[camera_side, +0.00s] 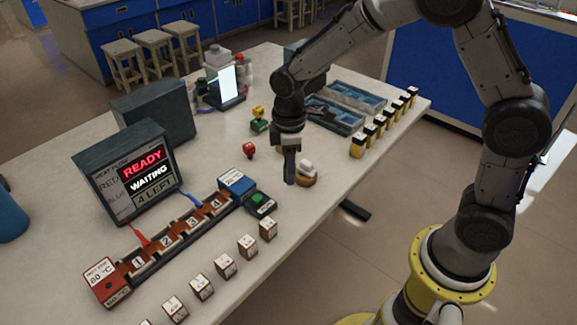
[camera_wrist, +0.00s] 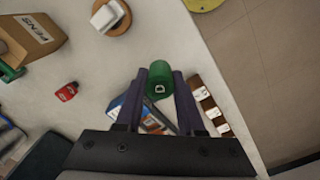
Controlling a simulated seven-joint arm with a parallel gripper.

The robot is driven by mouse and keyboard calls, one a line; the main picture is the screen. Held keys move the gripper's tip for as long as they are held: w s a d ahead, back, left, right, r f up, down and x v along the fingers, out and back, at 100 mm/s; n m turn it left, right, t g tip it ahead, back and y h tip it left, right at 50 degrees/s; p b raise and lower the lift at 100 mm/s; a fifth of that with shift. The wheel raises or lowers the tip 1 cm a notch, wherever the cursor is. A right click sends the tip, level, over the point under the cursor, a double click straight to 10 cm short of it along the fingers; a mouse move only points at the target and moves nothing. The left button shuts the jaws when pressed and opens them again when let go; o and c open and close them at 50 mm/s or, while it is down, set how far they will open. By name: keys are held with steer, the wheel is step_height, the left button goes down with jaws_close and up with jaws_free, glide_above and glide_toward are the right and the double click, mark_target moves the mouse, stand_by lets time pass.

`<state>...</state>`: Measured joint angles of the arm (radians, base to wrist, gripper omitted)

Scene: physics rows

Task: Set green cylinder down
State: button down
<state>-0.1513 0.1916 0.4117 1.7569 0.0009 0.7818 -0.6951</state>
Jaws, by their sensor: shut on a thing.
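The green cylinder (camera_wrist: 159,79) sits between the two fingertips of my gripper (camera_wrist: 160,84) in the wrist view, its round end with a small pale mark facing the camera. My gripper (camera_side: 290,169) is shut on it. In the side view the fingers point down above the table, just left of a white object on a round wooden base. I cannot make out the cylinder there, nor whether it touches the table.
The table (camera_side: 330,215) has bare room in front of my gripper. A numbered track (camera_side: 172,242) with a blue end block (camera_side: 236,183) lies to the left. Several labelled wooden blocks (camera_side: 226,265) line the front. The white object (camera_side: 307,167) stands close by; a red piece (camera_side: 249,150) lies behind.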

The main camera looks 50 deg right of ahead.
steer(key=w+d+f+m, duration=0.1)
steer(key=w+d+m, duration=0.4)
steer(key=m, duration=0.4)
steer(key=shift+d+f+m, duration=0.15)
steer(key=shift+d+m, duration=0.15)
steer(key=shift+d, duration=0.15)
steer(key=s+a+r+n, duration=0.2)
steer(key=s+a+n, duration=0.4)
steer(key=a+n, duration=0.2)
steer(key=s+a+r+n, duration=0.3)
steer(key=s+a+n, duration=0.3)
steer(key=a+n, duration=0.2)
steer(key=shift+s+a+n, duration=0.3)
steer(key=shift+a, duration=0.35)
